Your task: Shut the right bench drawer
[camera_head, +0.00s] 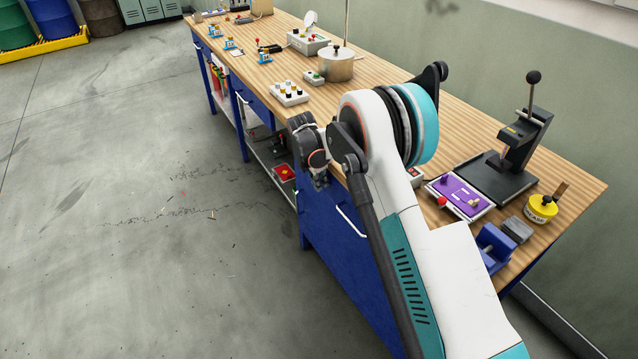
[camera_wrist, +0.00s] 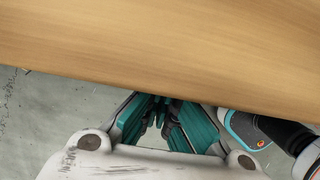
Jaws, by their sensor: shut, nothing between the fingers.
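The right bench drawer (camera_head: 335,208) is in the blue cabinet under the wooden bench, with a pale bar handle (camera_head: 351,222) on its front. My arm covers part of it, and I cannot tell whether its front stands proud of the cabinet. In the head view my wrist is at the bench's front edge, just above and left of the handle. In the wrist view my gripper (camera_wrist: 162,112) is shut and empty, its teal fingers reaching to the edge of the wooden bench top (camera_wrist: 160,50). The drawer does not show clearly there, and any contact is hidden.
Another blue drawer (camera_head: 256,106) with a pale handle is farther left, above an open lower shelf. A pot (camera_head: 336,66), a purple-topped box (camera_head: 460,196), a lever press (camera_head: 515,150) and a blue vise (camera_head: 494,245) stand on the bench.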

